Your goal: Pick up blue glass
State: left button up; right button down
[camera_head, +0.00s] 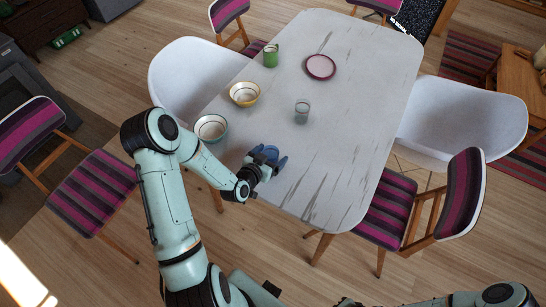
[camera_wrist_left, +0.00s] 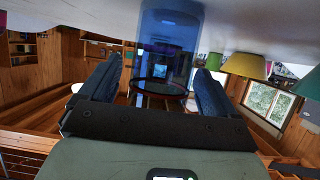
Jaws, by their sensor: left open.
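The blue glass (camera_wrist_left: 170,40) is see-through and stands on the table, which shows upside down in the left wrist view. It lies between the two fingers of my left gripper (camera_wrist_left: 157,88), with a visible gap on either side. In the head view the blue glass (camera_head: 271,152) is at the near left edge of the table, partly hidden by my left gripper (camera_head: 266,159). My left gripper is open. My right gripper is out of view.
The white table (camera_head: 345,130) also holds a clear greyish glass (camera_head: 302,111), a teal-rimmed bowl (camera_head: 211,127), a yellow bowl (camera_head: 244,93), a green mug (camera_head: 270,55) and a pink plate (camera_head: 320,66). White chairs (camera_head: 190,75) and striped chairs (camera_head: 92,190) surround it. The table's right side is clear.

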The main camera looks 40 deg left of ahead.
pick_arm(q)
jog(key=c, duration=1.1)
jog(key=shift+r, duration=0.1)
